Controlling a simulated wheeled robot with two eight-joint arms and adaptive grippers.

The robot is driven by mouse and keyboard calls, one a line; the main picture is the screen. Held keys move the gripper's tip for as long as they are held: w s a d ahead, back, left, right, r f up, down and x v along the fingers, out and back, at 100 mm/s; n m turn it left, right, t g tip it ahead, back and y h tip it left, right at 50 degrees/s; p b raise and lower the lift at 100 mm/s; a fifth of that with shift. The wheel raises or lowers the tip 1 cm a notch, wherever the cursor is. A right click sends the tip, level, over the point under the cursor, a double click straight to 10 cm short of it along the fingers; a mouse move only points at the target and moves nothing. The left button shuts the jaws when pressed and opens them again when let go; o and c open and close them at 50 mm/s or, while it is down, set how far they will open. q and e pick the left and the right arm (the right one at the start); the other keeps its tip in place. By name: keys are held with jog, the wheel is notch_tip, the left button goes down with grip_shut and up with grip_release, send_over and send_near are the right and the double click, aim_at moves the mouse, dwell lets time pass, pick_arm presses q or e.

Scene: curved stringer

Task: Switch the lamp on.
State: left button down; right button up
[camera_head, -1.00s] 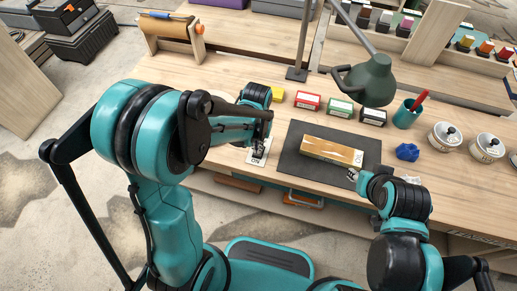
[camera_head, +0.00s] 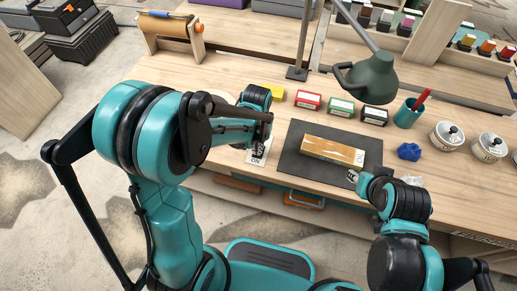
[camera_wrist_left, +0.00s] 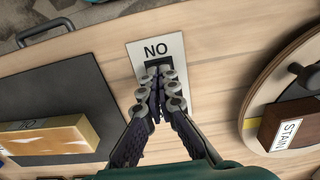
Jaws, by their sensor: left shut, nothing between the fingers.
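The green lamp (camera_head: 376,78) hangs over the back of the bench on its arm; I see no glow under its shade. A white switch plate (camera_wrist_left: 174,48) marked with letters reading "NO" in the left wrist view lies flat on the bench, and its label end shows in the head view (camera_head: 257,159). Its black switch (camera_wrist_left: 158,63) is partly covered by my fingertips. My left gripper (camera_wrist_left: 158,88) is shut and empty over the plate; whether it touches the switch I cannot tell. My right gripper (camera_head: 355,177) is near the dark mat's front right corner, its fingers too small to read.
A wooden block (camera_head: 333,150) lies on the dark mat (camera_head: 291,163), right of the plate. A round wooden piece (camera_wrist_left: 252,105) with a block labelled STAIN stands close on the plate's other side.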

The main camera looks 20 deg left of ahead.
pick_arm(q)
jog(key=shift+f, duration=0.2)
jog(key=shift+r, duration=0.1)
notch_tip(320, 180, up, 7)
jog(key=p, duration=0.5)
dwell(0.4)
dwell(0.3)
jog(key=s+a+r+t, duration=0.2)
jog(key=s+r+t, duration=0.1)
jog(key=s+r, duration=0.2)
jog(key=s+a+r+t, duration=0.2)
jog(key=s+r+t, duration=0.2)
jog(key=r, duration=0.4)
jog(key=shift+s+a, duration=0.35)
jog(key=shift+s, duration=0.3)
